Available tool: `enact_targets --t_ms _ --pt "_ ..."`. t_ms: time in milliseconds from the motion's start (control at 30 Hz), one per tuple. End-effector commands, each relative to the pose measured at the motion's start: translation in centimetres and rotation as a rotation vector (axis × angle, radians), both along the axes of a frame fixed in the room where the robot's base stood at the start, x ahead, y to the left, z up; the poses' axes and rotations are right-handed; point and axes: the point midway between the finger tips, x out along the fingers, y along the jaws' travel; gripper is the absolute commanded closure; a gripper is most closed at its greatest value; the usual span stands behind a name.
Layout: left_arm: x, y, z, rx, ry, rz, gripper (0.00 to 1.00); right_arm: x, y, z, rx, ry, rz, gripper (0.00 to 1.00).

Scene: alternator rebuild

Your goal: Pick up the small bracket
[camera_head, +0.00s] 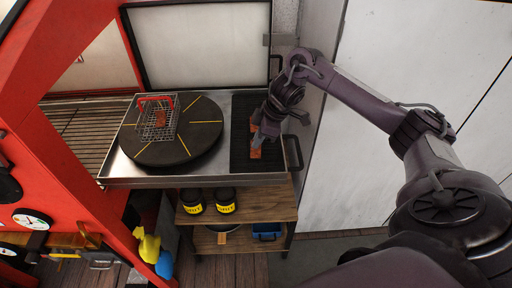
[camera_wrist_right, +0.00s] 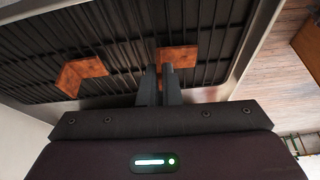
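Two orange-brown, L-shaped brackets lie on the black ribbed surface. In the right wrist view one bracket (camera_wrist_right: 80,73) is at the left, and the other, seemingly smaller one (camera_wrist_right: 180,57) is at the fingertips. The left one looks clear of the gripper. My right gripper (camera_wrist_right: 160,72) has its fingers close together with a narrow gap. One leg of the near bracket runs down toward that gap, partly hidden by the fingers, and I cannot tell whether they grip it. In the head view a bracket (camera_head: 256,153) shows beside my right gripper (camera_head: 257,138). My left gripper is not in view.
A metal tray (camera_head: 150,181) holds the ribbed surface and a dark round plate (camera_head: 205,135). A wire basket (camera_head: 157,122) with a red handle stands on the plate. Two black jars with yellow labels (camera_head: 225,201) stand on the wooden shelf below. A wall is close at the right.

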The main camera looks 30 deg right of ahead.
Motion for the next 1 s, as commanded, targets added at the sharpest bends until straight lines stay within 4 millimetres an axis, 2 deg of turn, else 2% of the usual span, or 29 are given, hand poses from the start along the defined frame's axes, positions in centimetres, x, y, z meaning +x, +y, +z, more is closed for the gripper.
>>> enact_targets --t_ms 267,433,800,1000 --pt "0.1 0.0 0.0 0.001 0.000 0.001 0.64 0.1 0.0 0.7 0.000 -0.002 0.000 1.00" --pt "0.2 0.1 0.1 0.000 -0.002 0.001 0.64 0.1 -0.1 2.9 -0.001 -0.005 0.000 1.00" --pt "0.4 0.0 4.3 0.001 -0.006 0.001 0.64 0.1 -0.1 13.3 -0.002 -0.008 -0.001 1.00" --pt "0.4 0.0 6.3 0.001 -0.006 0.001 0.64 0.1 0.0 17.4 -0.001 -0.005 0.000 1.00"
